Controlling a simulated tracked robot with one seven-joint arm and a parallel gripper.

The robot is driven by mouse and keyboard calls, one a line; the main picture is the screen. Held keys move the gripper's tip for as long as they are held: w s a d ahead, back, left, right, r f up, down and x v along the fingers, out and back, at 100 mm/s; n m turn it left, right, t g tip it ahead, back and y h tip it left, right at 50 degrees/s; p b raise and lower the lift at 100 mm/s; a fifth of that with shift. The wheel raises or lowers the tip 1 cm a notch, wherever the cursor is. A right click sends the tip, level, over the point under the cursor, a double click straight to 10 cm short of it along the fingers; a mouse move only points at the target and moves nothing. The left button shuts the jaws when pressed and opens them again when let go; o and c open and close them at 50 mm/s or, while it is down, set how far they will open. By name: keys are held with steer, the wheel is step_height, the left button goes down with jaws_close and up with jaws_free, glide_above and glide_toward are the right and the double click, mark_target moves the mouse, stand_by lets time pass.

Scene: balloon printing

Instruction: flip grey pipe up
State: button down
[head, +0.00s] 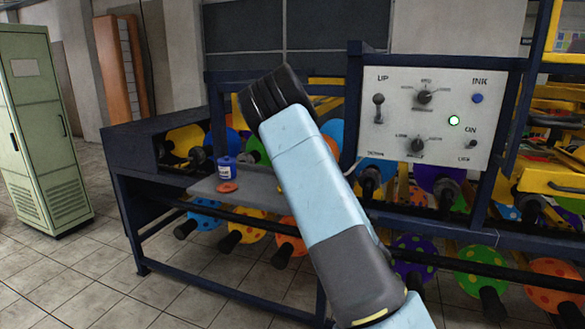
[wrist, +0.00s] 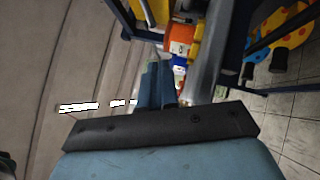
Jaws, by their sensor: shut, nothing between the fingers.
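In the head view, the white control panel (head: 440,105) has a small grey lever (head: 378,106) between an "UP" label and a lower label. No separate grey pipe is clearly identifiable in the head view. In the wrist view, a smooth grey pipe-like bar (wrist: 207,62) runs beside my gripper (wrist: 152,78), on its right; I cannot tell whether they touch. My gripper's blue-grey fingers are together with nothing between them. In the head view, my arm rises in front of the rack left of the panel, and my gripper is not visible.
The dark blue rack (head: 140,195) holds several coloured balloon discs. A blue jar (head: 227,168) stands on its grey shelf (head: 250,192). A green cabinet (head: 42,128) stands at the far left. Tiled floor (head: 95,265) is open before it.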

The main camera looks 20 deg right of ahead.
steer(key=x, duration=0.6)
steer(key=r+x, duration=0.1)
steer(key=x, duration=1.2)
steer(key=shift+s+a+r, duration=0.1)
steer(key=shift+a+r, duration=0.25)
steer(key=shift+a, duration=0.05)
